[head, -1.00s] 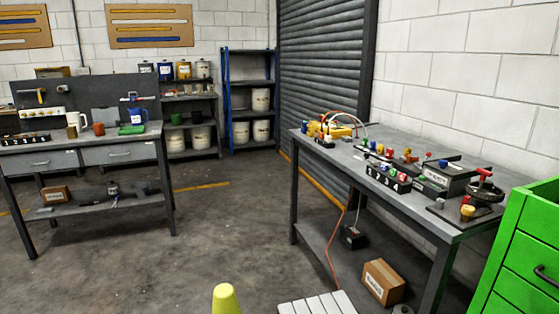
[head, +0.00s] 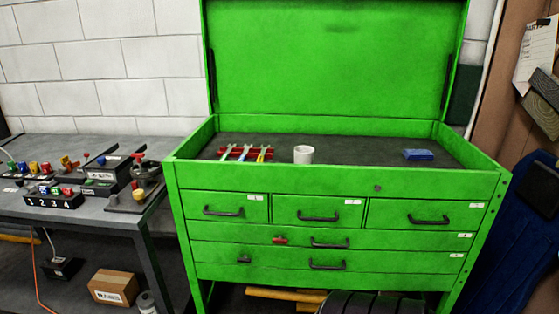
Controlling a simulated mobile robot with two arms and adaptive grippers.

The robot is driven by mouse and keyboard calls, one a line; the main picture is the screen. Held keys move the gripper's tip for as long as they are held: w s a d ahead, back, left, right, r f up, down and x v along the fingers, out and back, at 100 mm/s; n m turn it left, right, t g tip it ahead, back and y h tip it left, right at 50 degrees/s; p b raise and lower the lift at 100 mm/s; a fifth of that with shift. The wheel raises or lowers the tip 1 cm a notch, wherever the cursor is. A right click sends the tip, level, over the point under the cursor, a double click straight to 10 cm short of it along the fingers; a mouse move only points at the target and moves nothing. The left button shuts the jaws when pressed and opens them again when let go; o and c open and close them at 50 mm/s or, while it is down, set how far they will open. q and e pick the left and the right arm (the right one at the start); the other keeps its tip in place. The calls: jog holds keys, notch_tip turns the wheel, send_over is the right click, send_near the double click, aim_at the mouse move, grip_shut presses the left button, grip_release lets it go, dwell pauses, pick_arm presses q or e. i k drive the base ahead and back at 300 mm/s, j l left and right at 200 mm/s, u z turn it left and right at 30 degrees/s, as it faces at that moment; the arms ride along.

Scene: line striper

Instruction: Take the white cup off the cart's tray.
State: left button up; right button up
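The white cup (head: 303,154) stands upright on the dark tray (head: 350,148) in the top of the green cart (head: 330,215), a little left of the middle and near the front edge. The cart's lid (head: 335,55) is raised behind the tray. Neither of my grippers shows in the head view, so nothing can be told of their fingers.
A red rack with wrenches (head: 245,152) lies left of the cup, and a blue block (head: 418,155) lies to its right. The tray has low green side walls. A grey workbench (head: 100,215) with parts stands at the left. A cardboard box (head: 113,286) sits below it.

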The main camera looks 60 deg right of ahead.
aim_at(303, 155)
jog(key=z, duration=2.2)
